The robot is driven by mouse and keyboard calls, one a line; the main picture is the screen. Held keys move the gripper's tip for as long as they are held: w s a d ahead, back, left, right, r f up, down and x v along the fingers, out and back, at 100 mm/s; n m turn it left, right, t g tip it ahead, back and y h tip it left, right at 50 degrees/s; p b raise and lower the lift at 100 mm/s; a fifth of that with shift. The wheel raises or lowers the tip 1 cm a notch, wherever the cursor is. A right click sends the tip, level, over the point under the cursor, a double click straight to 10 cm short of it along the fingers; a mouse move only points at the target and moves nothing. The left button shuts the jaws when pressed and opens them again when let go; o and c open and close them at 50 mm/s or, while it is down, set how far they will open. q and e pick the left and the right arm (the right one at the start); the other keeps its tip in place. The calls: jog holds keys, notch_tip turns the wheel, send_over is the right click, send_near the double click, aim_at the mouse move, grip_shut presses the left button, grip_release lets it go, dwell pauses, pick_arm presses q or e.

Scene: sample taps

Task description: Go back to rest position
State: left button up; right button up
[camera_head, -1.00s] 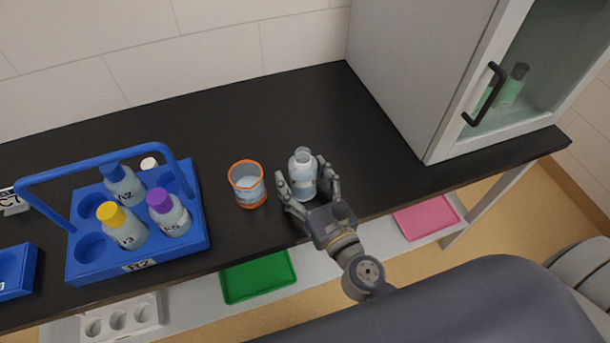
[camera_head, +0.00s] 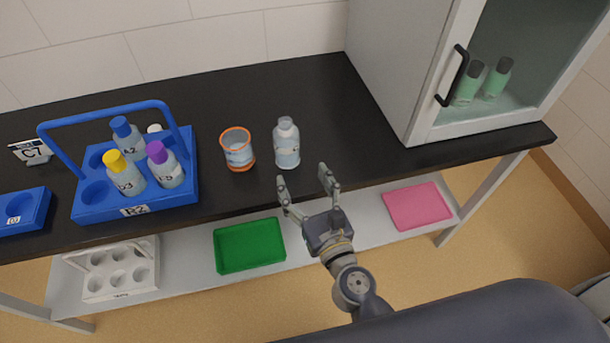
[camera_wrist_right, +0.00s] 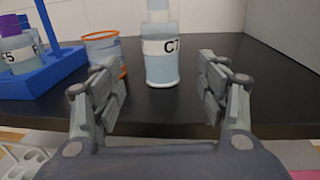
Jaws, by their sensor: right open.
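My right gripper (camera_head: 308,190) is open and empty, in front of the black counter's front edge in the head view. A clear uncapped bottle (camera_head: 286,145) stands upright on the counter, just beyond the fingertips and apart from them. In the right wrist view the bottle (camera_wrist_right: 160,62), with a label that seems to read C7, shows between the two open fingers (camera_wrist_right: 160,85). My left gripper is not in view.
An orange-rimmed beaker (camera_head: 237,150) stands left of the bottle. A blue rack (camera_head: 110,207) with several capped bottles is farther left. A cabinet (camera_head: 395,70) stands at right. Green (camera_head: 250,262) and pink (camera_head: 388,208) trays and a white rack (camera_head: 120,290) are on the lower shelf.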

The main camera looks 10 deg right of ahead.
jog(key=s+a+r+n+g+y, duration=0.25)
jog(key=a+n+y, duration=0.3)
jog(key=n, duration=0.65)
jog(key=s+a+f+n+g+y, duration=0.2)
jog(key=s+f+n+g, duration=0.3)
jog(key=n, duration=0.7)
jog(key=s+d+f+n+g+h, duration=0.2)
jog(key=s+d+f+n+h, duration=0.15)
jog(key=d, duration=0.25)
jog(key=s+d+f+n+g+h, duration=0.2)
jog(key=s+d+n+g+h, duration=0.1)
jog(key=s+d+n, duration=0.3)
jog(key=s+d+f+n+g+h, duration=0.2)
jog(key=s+d+f+n+h, duration=0.15)
jog(key=d, duration=0.35)
notch_tip(320, 180, down, 26)
jog(key=s+g, duration=0.1)
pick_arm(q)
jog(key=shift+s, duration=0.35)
pick_arm(e)
jog(key=s+d+f+g, duration=0.1)
jog(key=s+d+f, duration=0.2)
jog(key=s+f, duration=1.2)
jog(key=shift+s+f, duration=0.4)
jog(key=shift+s, duration=0.6)
